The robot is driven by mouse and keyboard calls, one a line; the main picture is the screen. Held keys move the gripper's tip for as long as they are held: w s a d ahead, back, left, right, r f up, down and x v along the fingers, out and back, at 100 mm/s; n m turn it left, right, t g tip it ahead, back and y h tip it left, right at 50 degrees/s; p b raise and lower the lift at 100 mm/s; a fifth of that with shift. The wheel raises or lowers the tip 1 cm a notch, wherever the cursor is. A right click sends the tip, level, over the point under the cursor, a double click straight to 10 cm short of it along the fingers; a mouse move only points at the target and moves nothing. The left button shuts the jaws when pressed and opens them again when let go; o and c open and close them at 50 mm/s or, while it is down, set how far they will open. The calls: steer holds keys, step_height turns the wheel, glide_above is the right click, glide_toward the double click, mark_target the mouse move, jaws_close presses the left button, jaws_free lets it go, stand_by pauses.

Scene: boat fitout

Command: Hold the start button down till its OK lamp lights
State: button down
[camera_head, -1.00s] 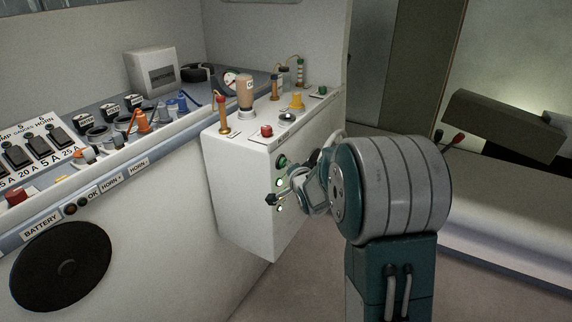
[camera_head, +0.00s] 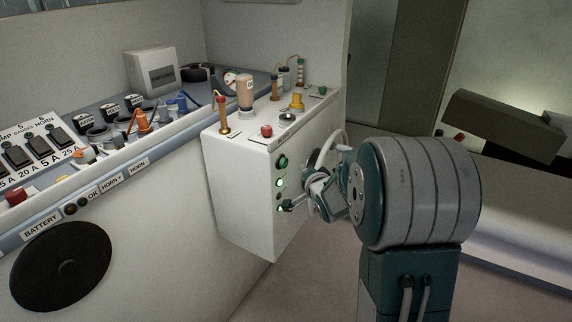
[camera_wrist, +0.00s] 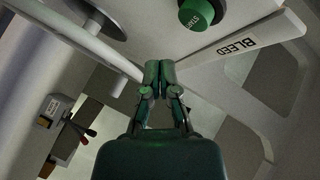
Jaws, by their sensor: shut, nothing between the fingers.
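The green start button (camera_wrist: 201,12) is marked START and sits at the top of the wrist view, cut by the frame edge. In the head view the green button (camera_head: 282,161) is high on the front of the white console. My gripper (camera_wrist: 159,68) is shut and empty, its fingertips below and left of the button in the wrist view and apart from it. In the head view my gripper (camera_head: 286,205) is below the button, close to the panel.
A white lever marked BLEED (camera_wrist: 238,61) lies right of my fingertips. A wheel (camera_head: 329,148) stands out from the console behind my wrist. A red button (camera_head: 266,131) and several fittings are on the console top. Floor (camera_head: 292,292) in front is clear.

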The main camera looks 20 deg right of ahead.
steer(key=shift+s+d, duration=0.65)
steer(key=shift+s, duration=0.2)
steer(key=s+a+r+n+g, duration=0.1)
steer(key=s+a+n+g, duration=0.2)
steer(key=s+a, duration=0.3)
steer(key=s+a+r+n+g+y, duration=0.1)
steer(key=s+a+n, duration=0.4)
steer(key=s, duration=1)
steer(key=s+a+r+n+g, duration=0.3)
steer(key=s+a, duration=0.4)
steer(key=s, duration=0.4)
steer(key=n+g, duration=0.1)
steer(key=g, duration=0.1)
steer(key=shift+r+n+g+y, duration=0.25)
steer(key=shift+n+g+y, duration=0.05)
steer(key=shift+n+g, duration=0.1)
